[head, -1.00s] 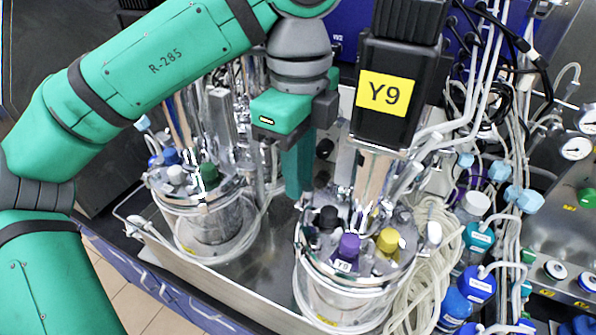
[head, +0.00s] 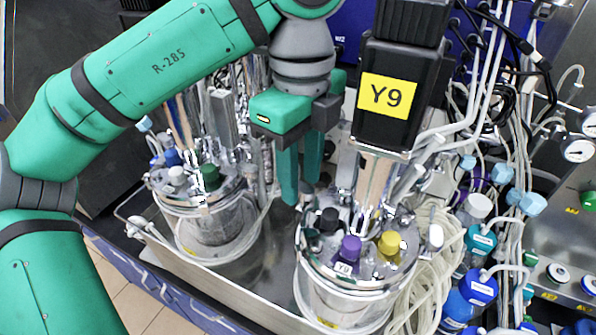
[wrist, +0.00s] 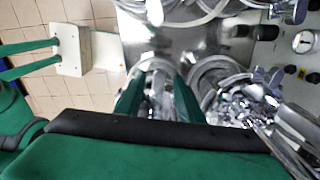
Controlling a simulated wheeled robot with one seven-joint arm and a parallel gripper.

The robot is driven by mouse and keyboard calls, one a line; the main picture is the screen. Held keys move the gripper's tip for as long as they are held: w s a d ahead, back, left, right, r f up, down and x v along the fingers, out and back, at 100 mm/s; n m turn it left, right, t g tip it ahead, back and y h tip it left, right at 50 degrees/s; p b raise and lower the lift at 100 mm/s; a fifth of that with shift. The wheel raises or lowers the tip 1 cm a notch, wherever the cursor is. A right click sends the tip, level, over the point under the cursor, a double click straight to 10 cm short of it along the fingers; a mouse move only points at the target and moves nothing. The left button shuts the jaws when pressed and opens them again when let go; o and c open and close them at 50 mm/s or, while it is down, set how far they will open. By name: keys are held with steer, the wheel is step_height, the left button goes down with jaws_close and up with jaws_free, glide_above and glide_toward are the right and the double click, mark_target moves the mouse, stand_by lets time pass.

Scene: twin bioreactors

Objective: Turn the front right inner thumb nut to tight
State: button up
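My gripper (head: 301,194) hangs pointing down between the two glass vessels. Its two green fingers stand apart with nothing visible between them. The right vessel (head: 345,297) has a metal lid crowded with black, purple and yellow caps. The fingertips are near the left back of that lid, and I cannot tell their height above it. Silver clamp parts and nuts ring the lid, but the front right inner thumb nut is too small and cluttered to single out. In the wrist view, the gripper (wrist: 160,78) shows its fingers apart, with shiny metal parts behind them.
The left vessel (head: 212,222) stands in the same metal tray (head: 266,283). A black motor block labelled Y9 (head: 388,95) rises close to the right of my gripper. Loose clear tubing (head: 425,270) and blue-capped bottles (head: 478,284) crowd the right side.

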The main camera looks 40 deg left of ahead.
mark_target(301, 185)
step_height(301, 185, up, 11)
stand_by(0.8)
steer(key=shift+f, duration=0.15)
stand_by(0.3)
